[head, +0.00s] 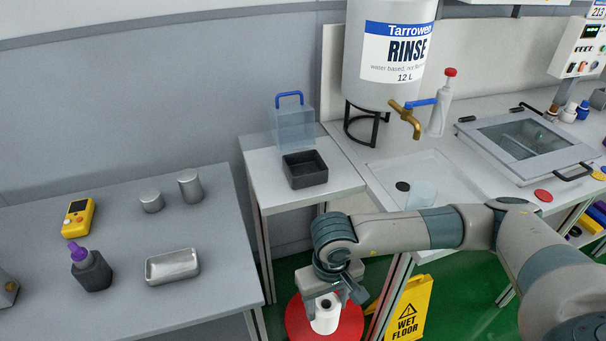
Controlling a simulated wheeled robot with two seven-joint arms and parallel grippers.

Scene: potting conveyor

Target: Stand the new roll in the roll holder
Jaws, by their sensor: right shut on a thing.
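The white roll (325,319) shows low in the head view, upright, with the dark hole of its core facing up. My right gripper (331,299) reaches down over it from the right and is shut on it. A red round surface (296,320) lies beneath and around the roll in the picture. I cannot tell whether the roll touches this surface. I cannot make out for certain which thing is the roll holder. My left gripper is not in view.
A yellow wet-floor sign (408,309) stands right of the red surface. A grey table (120,250) at left bears a metal tray (173,266) and a dark bottle (91,272). A small table holds a black bin (305,170). A rinse tank (388,60) stands behind.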

